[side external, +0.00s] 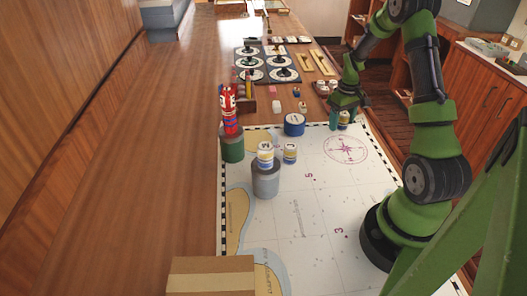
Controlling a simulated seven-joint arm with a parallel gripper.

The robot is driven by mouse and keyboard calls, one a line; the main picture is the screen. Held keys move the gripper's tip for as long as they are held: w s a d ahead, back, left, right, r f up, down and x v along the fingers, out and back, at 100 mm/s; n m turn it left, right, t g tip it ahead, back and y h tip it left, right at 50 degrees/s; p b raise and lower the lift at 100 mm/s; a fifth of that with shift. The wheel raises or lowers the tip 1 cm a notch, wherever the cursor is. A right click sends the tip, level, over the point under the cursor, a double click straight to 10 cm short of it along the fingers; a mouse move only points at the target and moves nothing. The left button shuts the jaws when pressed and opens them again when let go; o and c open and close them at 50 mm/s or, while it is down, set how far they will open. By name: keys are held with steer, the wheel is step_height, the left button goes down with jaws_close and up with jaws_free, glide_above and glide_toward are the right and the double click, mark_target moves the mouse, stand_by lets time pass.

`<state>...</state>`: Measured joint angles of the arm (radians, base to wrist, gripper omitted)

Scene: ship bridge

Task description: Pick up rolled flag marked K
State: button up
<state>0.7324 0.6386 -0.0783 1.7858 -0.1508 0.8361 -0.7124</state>
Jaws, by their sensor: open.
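Several small rolls with white, yellow and blue bands stand on the chart. One roll (265,155) is on top of a grey cylinder (265,183), and another roll (290,153) stands just right of it. A third roll (344,118) is at the chart's far edge, right by my gripper (341,119). My gripper points down and is open, with one teal finger beside the left of that roll; the other finger is hard to make out. I cannot tell whether the gripper touches the roll. The marks are too small to read, so I cannot tell which roll bears K.
Red-and-blue rolls (228,110) stand on a green cylinder (232,148) at the chart's left edge. A blue round container (294,125) is left of my gripper. A cardboard box (210,277) is at the front. The chart's (310,215) middle is clear.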

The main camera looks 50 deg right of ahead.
steer(key=shift+c, duration=0.5)
steer(key=c, duration=1)
steer(key=shift+r, duration=0.15)
